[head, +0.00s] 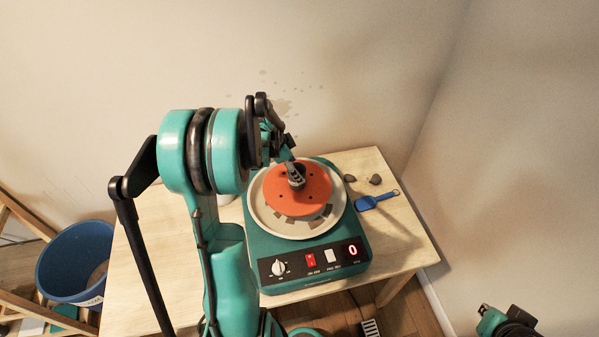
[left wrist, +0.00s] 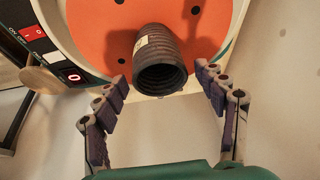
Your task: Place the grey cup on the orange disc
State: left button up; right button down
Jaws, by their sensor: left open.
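The orange disc (head: 315,192) lies on the round pale plate of a teal pottery wheel. The dark grey ribbed cup (left wrist: 160,60) is over the disc in the left wrist view, its open mouth toward the camera; it seems to stand on the disc, but its base is hidden. In the head view the cup (head: 296,182) shows small near the disc's middle. My left gripper (left wrist: 165,84) is open, its fingers apart on either side of the cup's near end, with gaps showing. My right gripper (head: 505,322) is partly in view at the bottom right, away from the table; its jaws are unclear.
The teal wheel base (head: 262,250) has a knob, switches and a red "0" display. A blue scoop (head: 377,200) and small dark lumps (head: 375,180) lie right of it on the wooden table (head: 405,225). A blue bucket (head: 75,262) stands at the left.

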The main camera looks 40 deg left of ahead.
pick_arm(q)
jog(key=p+v, duration=0.1)
jog(key=v, duration=0.5)
jog(key=shift+r, duration=0.1)
jog(key=s+d+r+n+t, duration=0.1)
jog(key=s+d, duration=0.3)
jog(key=d, duration=0.4)
jog(key=s+d+r+n+t+y, duration=0.1)
jog(key=s+d+r+n, duration=0.2)
jog(key=d, duration=0.6)
jog(key=s+d+r+n+t+y, duration=0.1)
jog(key=s+d+r+n, duration=0.1)
jog(key=d, duration=0.6)
jog(key=s+r, duration=0.1)
jog(key=s, duration=0.1)
jog(key=shift+s+d+n, duration=0.25)
jog(key=shift+s+n, duration=0.15)
